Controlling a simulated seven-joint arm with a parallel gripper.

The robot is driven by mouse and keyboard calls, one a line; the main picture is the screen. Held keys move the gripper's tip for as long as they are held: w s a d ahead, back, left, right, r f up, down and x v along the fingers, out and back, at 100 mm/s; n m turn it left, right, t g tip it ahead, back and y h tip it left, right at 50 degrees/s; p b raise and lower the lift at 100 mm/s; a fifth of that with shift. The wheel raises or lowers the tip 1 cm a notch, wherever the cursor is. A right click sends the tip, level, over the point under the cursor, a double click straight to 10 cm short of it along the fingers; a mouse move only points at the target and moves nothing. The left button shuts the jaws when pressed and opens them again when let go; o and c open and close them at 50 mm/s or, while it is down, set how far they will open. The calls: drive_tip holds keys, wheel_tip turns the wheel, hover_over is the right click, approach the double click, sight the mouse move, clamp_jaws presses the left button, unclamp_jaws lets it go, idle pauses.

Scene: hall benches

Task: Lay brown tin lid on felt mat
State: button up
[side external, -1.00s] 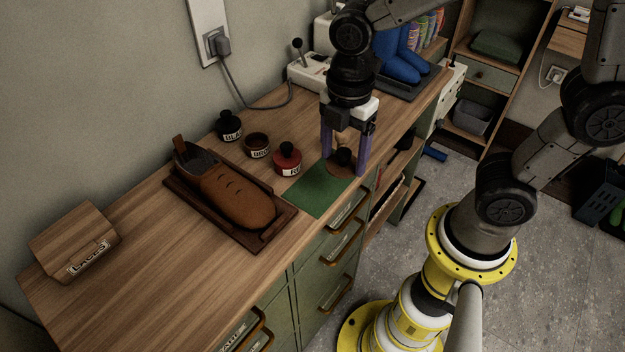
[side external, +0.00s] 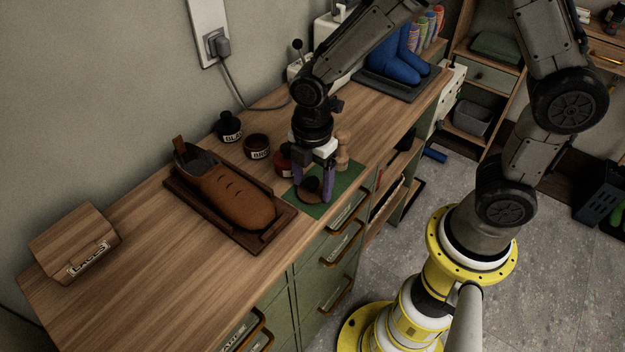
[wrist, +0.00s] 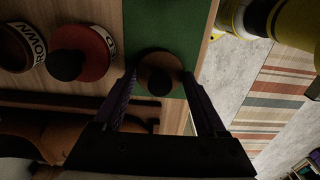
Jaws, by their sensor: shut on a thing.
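The brown tin lid (side external: 309,195), a flat disc with a dark knob, is between the fingers of my gripper (side external: 313,195). In the wrist view the lid (wrist: 150,62) lies between the fingertips of my gripper (wrist: 160,80), which is shut on it. The green felt mat (side external: 345,181) lies flat on the bench near its front edge; it also shows in the wrist view (wrist: 160,22). The lid is over the mat's left part, low down; I cannot tell whether it touches. The open brown tin (side external: 257,147) stands behind and to the left.
The red-lidded tin (side external: 282,163) stands close behind my gripper, partly hidden. A black tin (side external: 229,126) is farther back. A brown shoe (side external: 238,194) on a wooden tray lies to the left. A knobbed wooden object (side external: 342,152) stands behind the mat.

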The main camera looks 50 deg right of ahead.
sight(313, 180)
drive_tip(key=shift+f, duration=0.1)
drive_tip(key=o, duration=1.2)
drive_tip(key=shift+o, duration=0.2)
wheel_tip(313, 180, up, 12)
drive_tip(key=s+d+r+m+t, duration=0.2)
drive_tip(key=s+d+r+m, duration=0.1)
drive_tip(key=s+m, duration=0.4)
drive_tip(key=s+d+r+m+t, duration=0.3)
drive_tip(key=s+d+m, duration=0.3)
drive_tip(key=m, duration=0.5)
drive_tip(key=shift+s+d+t, duration=0.25)
drive_tip(key=shift+s+t, duration=0.05)
drive_tip(key=shift+s, duration=0.4)
